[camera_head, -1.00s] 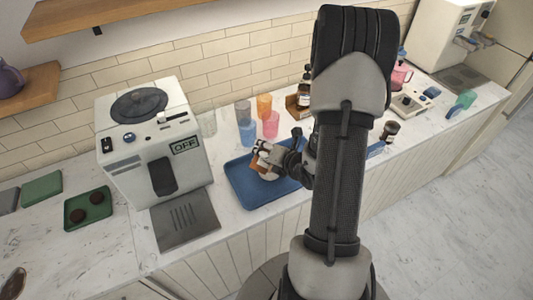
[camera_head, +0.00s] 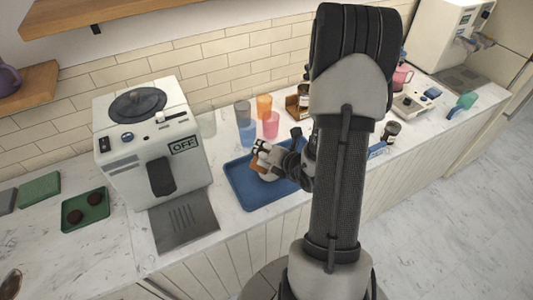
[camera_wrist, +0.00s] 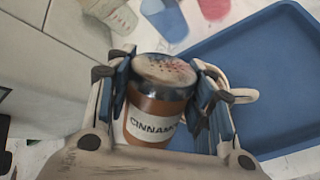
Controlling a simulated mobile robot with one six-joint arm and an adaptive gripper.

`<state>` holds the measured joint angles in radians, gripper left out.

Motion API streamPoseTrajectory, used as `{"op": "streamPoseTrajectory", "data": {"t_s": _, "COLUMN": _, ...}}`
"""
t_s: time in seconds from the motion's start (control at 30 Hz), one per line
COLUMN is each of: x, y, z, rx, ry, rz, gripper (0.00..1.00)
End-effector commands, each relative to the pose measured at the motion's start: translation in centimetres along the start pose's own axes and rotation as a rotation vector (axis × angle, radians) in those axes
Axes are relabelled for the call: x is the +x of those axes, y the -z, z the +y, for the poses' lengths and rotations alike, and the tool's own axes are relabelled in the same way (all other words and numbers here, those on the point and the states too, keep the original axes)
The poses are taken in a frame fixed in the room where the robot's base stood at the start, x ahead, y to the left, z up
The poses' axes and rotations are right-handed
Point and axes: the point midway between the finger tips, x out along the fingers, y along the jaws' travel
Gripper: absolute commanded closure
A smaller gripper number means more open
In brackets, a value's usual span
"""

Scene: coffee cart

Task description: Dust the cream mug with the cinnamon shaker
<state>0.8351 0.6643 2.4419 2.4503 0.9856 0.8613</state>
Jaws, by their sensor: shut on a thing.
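My gripper (camera_wrist: 160,105) is shut on the cinnamon shaker (camera_wrist: 152,128), an orange-brown jar with a white "CINNAM…" label and a speckled, holed lid. The lid lies toward the top of the wrist view. The cream mug is mostly hidden behind the shaker and fingers; its handle (camera_wrist: 244,96) shows to the right of the right finger. In the head view my gripper (camera_head: 262,160) is over the blue tray (camera_head: 250,199), with the orange-brown shaker (camera_head: 257,164) showing at its end. I cannot tell the exact gap between shaker and mug.
Several coloured cups, including a blue one (camera_head: 247,133) and a pink one (camera_head: 271,125), stand just behind the tray. A white coffee machine (camera_head: 140,165) stands close on the left. The right part of the tray is partly hidden by my arm.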

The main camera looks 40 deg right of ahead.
Motion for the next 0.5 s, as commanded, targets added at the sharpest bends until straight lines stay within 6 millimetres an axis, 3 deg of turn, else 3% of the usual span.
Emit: {"op": "streamPoseTrajectory", "data": {"t_s": 0.5, "x": -0.08, "y": -0.23, "z": 0.09, "rx": -0.052, "ry": 0.000, "rz": -0.045, "gripper": 0.78}}
